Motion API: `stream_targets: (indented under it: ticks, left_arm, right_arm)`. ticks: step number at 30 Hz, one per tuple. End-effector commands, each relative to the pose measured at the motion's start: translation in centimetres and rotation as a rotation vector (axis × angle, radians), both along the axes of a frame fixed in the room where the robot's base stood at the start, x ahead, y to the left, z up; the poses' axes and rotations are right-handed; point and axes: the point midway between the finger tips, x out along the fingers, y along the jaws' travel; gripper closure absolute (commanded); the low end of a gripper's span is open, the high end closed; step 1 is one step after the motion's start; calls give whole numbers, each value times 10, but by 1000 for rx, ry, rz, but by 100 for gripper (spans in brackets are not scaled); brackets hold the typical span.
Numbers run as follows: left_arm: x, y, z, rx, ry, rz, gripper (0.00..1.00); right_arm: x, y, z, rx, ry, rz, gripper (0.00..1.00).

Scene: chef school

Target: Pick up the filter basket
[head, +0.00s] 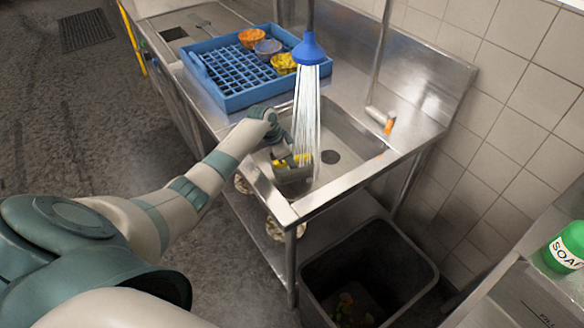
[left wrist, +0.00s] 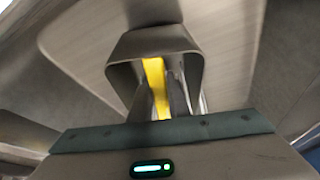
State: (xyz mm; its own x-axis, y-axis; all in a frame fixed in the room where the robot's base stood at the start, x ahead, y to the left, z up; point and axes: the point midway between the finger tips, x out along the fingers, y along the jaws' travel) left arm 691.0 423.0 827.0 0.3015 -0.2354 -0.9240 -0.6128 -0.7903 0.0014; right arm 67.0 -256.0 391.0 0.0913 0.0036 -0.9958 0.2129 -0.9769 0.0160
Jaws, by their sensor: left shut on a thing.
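The filter basket (head: 294,183) is a small grey metal container at the near left of the sink basin, beside the falling water. My left gripper (head: 291,161) reaches over the sink's left edge, its yellow-marked fingers shut on the basket's upper part. In the left wrist view, a grey metal loop of the basket (left wrist: 124,50) surrounds the gripper's yellow and dark fingers (left wrist: 162,82). The basket's underside is hidden, so I cannot tell whether it touches the basin floor. My right gripper is out of view.
A blue spray head (head: 309,50) pours water into the steel sink (head: 352,128). A blue rack (head: 232,98) with several bowls stands behind it. A dark bin (head: 325,270) is below the sink's front. Green soap (head: 566,247) stands at the right.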

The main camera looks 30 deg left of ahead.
Motion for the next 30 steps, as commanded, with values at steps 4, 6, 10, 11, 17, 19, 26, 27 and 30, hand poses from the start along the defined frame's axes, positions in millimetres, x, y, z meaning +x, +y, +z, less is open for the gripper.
stream_targets:
  ticks: [4,6,10,11,17,19,26,27,30]
  left_arm:
    - [1,1,24,3,-6,-2,100]
    - [1,1,36,4,-5,-2,100]
    - [1,1,57,3,-5,-1,100]
    - [1,1,61,2,-4,0,100]
    - [1,1,79,2,-3,0,100]
    - [0,1,81,1,-1,1,100]
    - [0,0,81,1,-1,1,100]
    - [0,0,81,1,-2,1,100]
    - [0,0,81,1,-2,1,100]
  right_arm:
    - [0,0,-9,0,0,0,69]
    - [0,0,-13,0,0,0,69]
    - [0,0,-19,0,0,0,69]
    - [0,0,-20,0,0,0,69]
    - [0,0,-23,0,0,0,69]
    - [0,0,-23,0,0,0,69]
    - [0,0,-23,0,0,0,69]
    - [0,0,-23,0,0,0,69]
    - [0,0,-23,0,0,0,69]
